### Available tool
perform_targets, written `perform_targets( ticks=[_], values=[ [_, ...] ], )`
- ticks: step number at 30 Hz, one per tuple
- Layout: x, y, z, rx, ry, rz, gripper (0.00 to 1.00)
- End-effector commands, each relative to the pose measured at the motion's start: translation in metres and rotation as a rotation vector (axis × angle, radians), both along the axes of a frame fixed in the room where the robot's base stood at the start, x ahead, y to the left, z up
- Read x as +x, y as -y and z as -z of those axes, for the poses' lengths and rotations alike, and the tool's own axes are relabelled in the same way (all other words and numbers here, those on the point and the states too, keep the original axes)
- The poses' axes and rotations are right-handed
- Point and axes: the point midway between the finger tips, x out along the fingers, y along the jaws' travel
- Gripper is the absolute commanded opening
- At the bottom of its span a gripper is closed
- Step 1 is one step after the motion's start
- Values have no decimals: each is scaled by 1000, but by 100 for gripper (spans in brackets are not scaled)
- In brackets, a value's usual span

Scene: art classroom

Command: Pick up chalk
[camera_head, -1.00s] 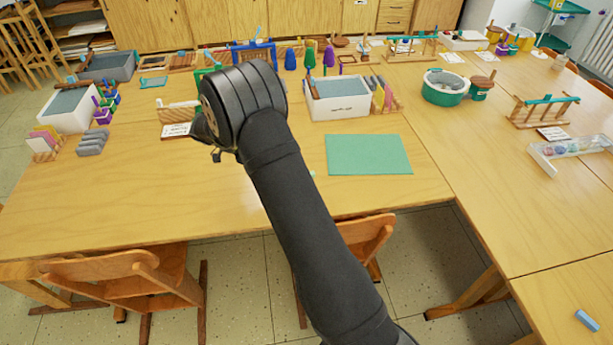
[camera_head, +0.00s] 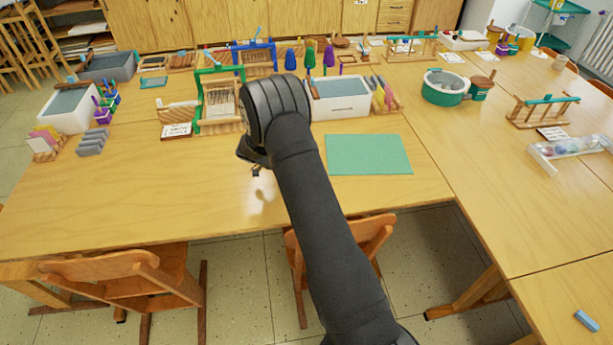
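A short blue stick that looks like chalk (camera_head: 587,320) lies on the near right table at the lower right. My arm reaches up from the bottom middle over the front table. My gripper (camera_head: 256,171) hangs below the wrist, left of the green mat. It is small and dark, mostly hidden by the wrist, and I cannot tell whether it is open or shut. The blue stick is far to the right of it and nearer the camera. My arm covers part of the table just left of the mat.
A green mat (camera_head: 369,154) lies flat on the front table (camera_head: 130,205). Behind it stand a white bin (camera_head: 340,106), a green-framed loom (camera_head: 221,108) and a green tub (camera_head: 446,88). Grey blocks (camera_head: 93,142) sit at left. Chairs (camera_head: 125,280) stand in front.

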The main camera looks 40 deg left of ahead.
Motion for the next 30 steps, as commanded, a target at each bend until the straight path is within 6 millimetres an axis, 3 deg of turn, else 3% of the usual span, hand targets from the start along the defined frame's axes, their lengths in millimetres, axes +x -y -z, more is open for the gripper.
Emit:
perform_targets(
  ticks=[8,15,25,30],
  values=[
    [4,3,5,-1,1,0,42],
    [4,3,5,-1,1,0,0],
    [4,3,3,0,1,-1,0],
    [4,3,-9,1,1,-1,0]
  ],
)
